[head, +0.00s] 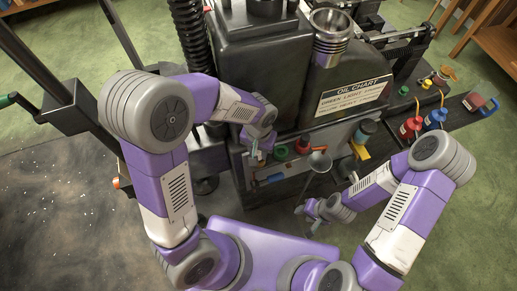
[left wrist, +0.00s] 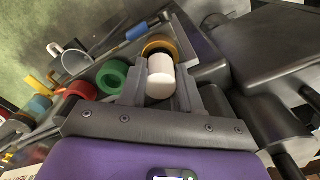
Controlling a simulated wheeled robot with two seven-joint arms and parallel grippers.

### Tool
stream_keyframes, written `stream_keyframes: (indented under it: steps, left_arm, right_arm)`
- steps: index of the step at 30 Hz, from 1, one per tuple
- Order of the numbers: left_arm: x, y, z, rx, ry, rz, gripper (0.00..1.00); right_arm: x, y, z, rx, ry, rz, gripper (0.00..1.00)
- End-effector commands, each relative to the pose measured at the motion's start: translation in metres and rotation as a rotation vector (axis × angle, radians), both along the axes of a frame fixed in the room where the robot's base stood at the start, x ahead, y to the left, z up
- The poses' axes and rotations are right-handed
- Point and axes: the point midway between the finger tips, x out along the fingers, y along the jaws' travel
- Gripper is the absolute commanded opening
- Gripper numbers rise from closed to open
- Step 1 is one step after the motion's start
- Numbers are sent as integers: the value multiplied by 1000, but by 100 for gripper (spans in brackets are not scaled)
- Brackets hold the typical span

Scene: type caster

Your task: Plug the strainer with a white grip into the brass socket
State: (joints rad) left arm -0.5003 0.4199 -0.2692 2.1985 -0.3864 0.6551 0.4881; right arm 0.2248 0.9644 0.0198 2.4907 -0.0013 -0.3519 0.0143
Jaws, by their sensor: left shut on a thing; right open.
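My left gripper (head: 254,153) is shut on a white cylindrical grip, with its fingers on both sides of it in the left wrist view (left wrist: 160,78). The white grip (left wrist: 160,72) stands in line with the brass socket (left wrist: 160,46), whose ring shows just beyond it. The strainer's lower part is hidden, so I cannot tell whether it is inside the socket. The brass socket is hidden behind my left gripper in the head view. My right gripper (head: 308,216) is open, low at the centre right, below a grey funnel.
A green ring (head: 281,153) and a red ring (head: 303,145) lie beside the brass socket. The grey funnel (head: 320,161) stands right of them. A blue-handled tool (left wrist: 138,31) lies near the ledge's edge. The big dark machine (head: 265,75) rises behind. Red (head: 410,127) and blue (head: 436,119) cans stand right.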

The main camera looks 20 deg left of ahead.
Motion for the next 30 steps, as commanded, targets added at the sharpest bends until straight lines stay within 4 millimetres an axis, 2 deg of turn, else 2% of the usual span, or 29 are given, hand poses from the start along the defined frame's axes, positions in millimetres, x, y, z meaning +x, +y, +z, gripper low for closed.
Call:
stream_keyframes:
  steps: [11, 12, 18, 26, 30]
  left_arm:
    - [0, 0, -11, 0, 0, 0, 3]
    - [0, 0, -11, 0, 0, 0, 34]
    - [0, 0, -10, 0, 0, 0, 62]
    - [0, 0, -9, 0, 0, 0, 62]
    - [0, 0, 4, -1, -2, 0, 62]
  right_arm:
    - [0, 0, -9, 0, 0, 0, 43]
    - [0, 0, -9, 0, 0, 0, 43]
    - [0, 0, -8, 0, 0, 0, 43]
    - [0, 0, -8, 0, 0, 0, 43]
    - [0, 0, -4, 0, 0, 0, 43]
